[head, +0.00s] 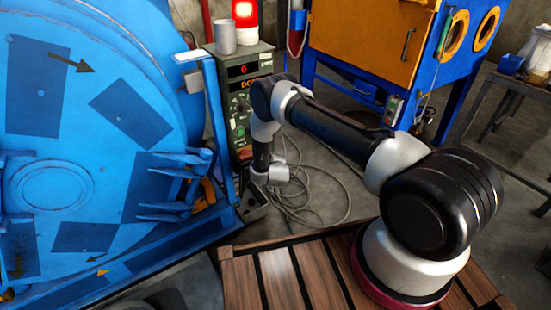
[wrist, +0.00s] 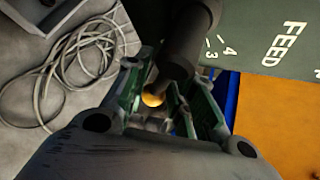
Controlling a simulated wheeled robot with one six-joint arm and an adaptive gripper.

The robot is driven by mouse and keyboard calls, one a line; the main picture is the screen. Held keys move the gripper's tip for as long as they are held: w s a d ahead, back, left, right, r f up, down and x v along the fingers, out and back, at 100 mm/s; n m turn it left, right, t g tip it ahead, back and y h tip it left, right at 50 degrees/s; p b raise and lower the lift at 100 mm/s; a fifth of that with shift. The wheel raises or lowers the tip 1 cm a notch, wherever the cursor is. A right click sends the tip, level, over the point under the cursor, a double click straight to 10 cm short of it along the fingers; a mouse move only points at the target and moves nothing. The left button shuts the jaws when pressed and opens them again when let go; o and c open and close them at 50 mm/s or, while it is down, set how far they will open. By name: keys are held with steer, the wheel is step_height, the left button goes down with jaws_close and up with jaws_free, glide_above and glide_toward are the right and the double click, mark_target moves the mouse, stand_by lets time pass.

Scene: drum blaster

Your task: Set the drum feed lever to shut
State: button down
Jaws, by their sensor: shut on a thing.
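In the wrist view my gripper (wrist: 160,102) has its green-padded fingers closed around the lower end of a dark round bar. This bar, the feed lever (wrist: 190,42), runs up from between the fingers to the top edge. A small amber round spot (wrist: 152,100) shows between the fingers; I cannot tell what it belongs to. The green panel (wrist: 268,30) beside the lever carries the word FEED and the marks 3 and 4. The lever's pointer is not clear. In the head view my arm's end reaches down beside the control cabinet (head: 242,100), and the fingers are hidden.
The big blue drum machine (head: 100,85) fills the left. A lit red beacon (head: 244,12) and a grey cup (head: 224,37) stand on the cabinet. Loose cable (head: 318,215) lies coiled on the floor. A blue and orange cabinet (head: 370,45) stands behind; a wooden pallet (head: 283,276) is in front.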

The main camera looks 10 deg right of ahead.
steer(key=shift+s+a+f+m+g+y, duration=0.2)
steer(key=shift+a+f+m+g+y, duration=0.25)
steer(key=shift+m+y, duration=0.3)
steer(key=shift+f, duration=0.1)
steer(key=c, duration=1.5)
jaws_free()
steer(key=v, duration=1.2)
steer(key=shift+d, duration=0.15)
